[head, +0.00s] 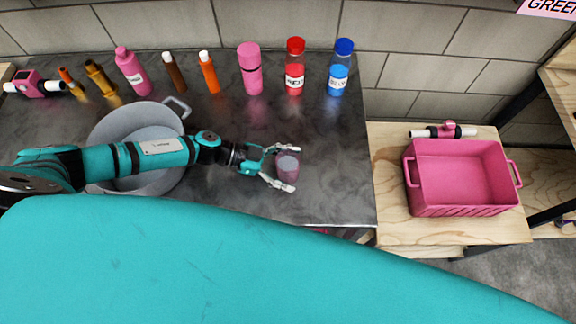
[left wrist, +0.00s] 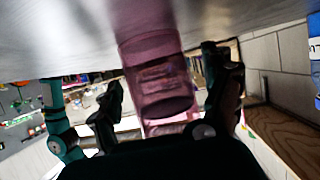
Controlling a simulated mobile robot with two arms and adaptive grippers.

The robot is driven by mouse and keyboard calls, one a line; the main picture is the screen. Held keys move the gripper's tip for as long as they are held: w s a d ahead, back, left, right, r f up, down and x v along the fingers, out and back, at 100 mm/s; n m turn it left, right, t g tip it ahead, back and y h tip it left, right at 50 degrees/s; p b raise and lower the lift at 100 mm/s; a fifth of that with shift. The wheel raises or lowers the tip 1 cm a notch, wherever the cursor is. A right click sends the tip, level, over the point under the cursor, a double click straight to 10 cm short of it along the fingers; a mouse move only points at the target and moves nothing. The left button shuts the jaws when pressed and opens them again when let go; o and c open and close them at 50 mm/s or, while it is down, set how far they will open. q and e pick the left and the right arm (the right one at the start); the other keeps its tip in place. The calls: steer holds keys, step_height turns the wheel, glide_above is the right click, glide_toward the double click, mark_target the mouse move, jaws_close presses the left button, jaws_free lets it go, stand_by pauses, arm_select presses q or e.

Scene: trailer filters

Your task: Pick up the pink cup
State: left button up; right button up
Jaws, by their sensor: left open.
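The pink cup (head: 287,167) is small and translucent and stands on the dark metal counter (head: 330,195). My left gripper (head: 288,168) reaches in from the left, with its fingers open on both sides of the cup. In the left wrist view the cup (left wrist: 160,80) is between the open fingers (left wrist: 165,90), with a gap visible on either side. My right gripper is not in view.
A large grey pot (head: 110,125) stands under my left arm. Several bottles line the back of the counter, including a pink one (head: 250,70), a red one (head: 294,70) and a blue one (head: 340,70). A pink crate (head: 412,165) sits on a wooden surface (head: 395,145) to the right.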

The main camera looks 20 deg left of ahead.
mark_target(277, 160)
arm_select(q)
steer(key=c, duration=1.4)
steer(key=shift+r, duration=0.15)
steer(key=shift+r, duration=0.1)
steer(key=shift+a+r, duration=0.1)
steer(key=shift+r, duration=1.5)
steer(key=s, duration=0.4)
steer(key=s+b, duration=0.1)
steer(key=s, duration=0.2)
steer(key=s+b, duration=0.1)
steer(key=s, duration=0.3)
steer(key=shift+s+r, duration=0.3)
steer(key=shift+r, duration=0.1)
steer(key=shift+s+d+r+b, duration=0.15)
steer(key=shift+s+b, duration=0.15)
steer(key=shift+s, duration=0.75)
steer(key=shift+s+d+r+b, duration=0.15)
steer(key=shift+s+b, duration=0.15)
steer(key=shift+s, duration=0.75)
